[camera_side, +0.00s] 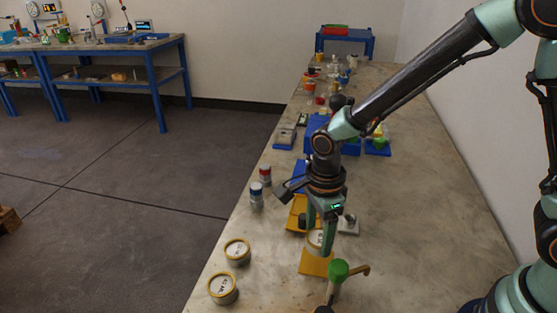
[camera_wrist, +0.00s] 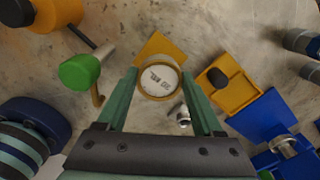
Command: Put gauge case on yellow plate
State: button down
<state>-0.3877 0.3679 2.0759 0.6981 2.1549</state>
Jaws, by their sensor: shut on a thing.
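The gauge case (camera_side: 314,239) is a round can with a yellow rim and a white lettered face. My gripper (camera_side: 320,238) is shut on it, and one finger hides part of it in the side view. In the wrist view the case (camera_wrist: 158,82) sits face-up between the two green fingers of my gripper (camera_wrist: 160,76). The yellow plate (camera_side: 316,264) lies flat on the bench under the case. It also shows past the case in the wrist view (camera_wrist: 158,46). I cannot tell whether the case touches the plate.
Two similar round cases (camera_side: 237,250) (camera_side: 222,288) stand at the front left. A green-topped valve (camera_side: 338,271) is close in front of the plate. A yellow tray with a black knob (camera_wrist: 232,92) and a small metal fitting (camera_wrist: 181,117) are beside my gripper. Blue parts crowd behind.

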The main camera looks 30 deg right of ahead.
aim_at(316, 249)
jog(key=shift+f, duration=2.35)
jog(key=shift+f, duration=0.1)
jog(key=shift+c, duration=0.2)
grip_release()
notch_tip(316, 249, up, 12)
jog(key=shift+r, duration=0.1)
jog(key=s+d+r+n+t, duration=0.2)
jog(key=d+r+n, duration=0.3)
jog(key=n, duration=0.5)
jog(key=s+d+r+n+t, duration=0.3)
jog(key=d+r+n, duration=0.3)
jog(key=d+n, duration=0.3)
jog(key=shift+s+n+t, duration=0.25)
jog(key=shift+n+t, duration=0.05)
jog(key=shift+n, duration=0.3)
